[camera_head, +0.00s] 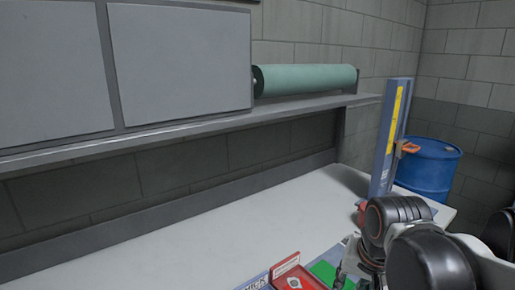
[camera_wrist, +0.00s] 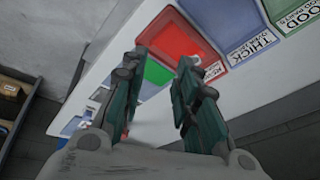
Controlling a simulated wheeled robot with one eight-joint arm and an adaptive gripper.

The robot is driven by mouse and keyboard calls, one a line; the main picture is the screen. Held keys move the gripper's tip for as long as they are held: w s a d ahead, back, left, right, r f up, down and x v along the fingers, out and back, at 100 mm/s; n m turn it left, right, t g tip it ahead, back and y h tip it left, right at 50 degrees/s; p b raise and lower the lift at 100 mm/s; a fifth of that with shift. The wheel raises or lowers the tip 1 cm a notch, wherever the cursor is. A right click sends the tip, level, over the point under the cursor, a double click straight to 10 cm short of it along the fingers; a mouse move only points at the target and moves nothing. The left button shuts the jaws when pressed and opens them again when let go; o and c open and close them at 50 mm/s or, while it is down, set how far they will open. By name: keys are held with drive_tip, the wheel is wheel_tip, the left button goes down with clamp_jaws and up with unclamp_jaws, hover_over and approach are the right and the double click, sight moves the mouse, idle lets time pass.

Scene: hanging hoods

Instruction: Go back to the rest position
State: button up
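My gripper (camera_wrist: 163,62) is open in the wrist view, with its two dark green fingers apart and no object between them. It hangs above the white table (camera_wrist: 118,50). A red tray (camera_wrist: 182,38) and a green patch (camera_wrist: 157,72) lie beyond the fingertips. In the head view my arm fills the lower right corner, and the gripper is mostly hidden by the arm and cut off by the bottom edge. The red tray also shows there (camera_head: 290,262), beside the green patch (camera_head: 324,271).
A tall blue post (camera_head: 388,150) with a yellow strip and orange clamp (camera_head: 409,147) stands near my arm. A blue barrel (camera_head: 432,170) is behind it. A shelf (camera_head: 200,124) bears a green roll (camera_head: 305,79). The table's left and middle are clear. Labelled blue (camera_wrist: 223,22) and green (camera_wrist: 290,12) areas adjoin the tray.

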drive_tip(key=s+r+n+t, duration=0.1)
drive_tip(key=s+n+t, duration=0.2)
drive_tip(key=s, duration=0.3)
drive_tip(key=shift+s+r+n, duration=0.15)
drive_tip(key=shift+s+n, duration=0.1)
drive_tip(key=shift+n, duration=0.55)
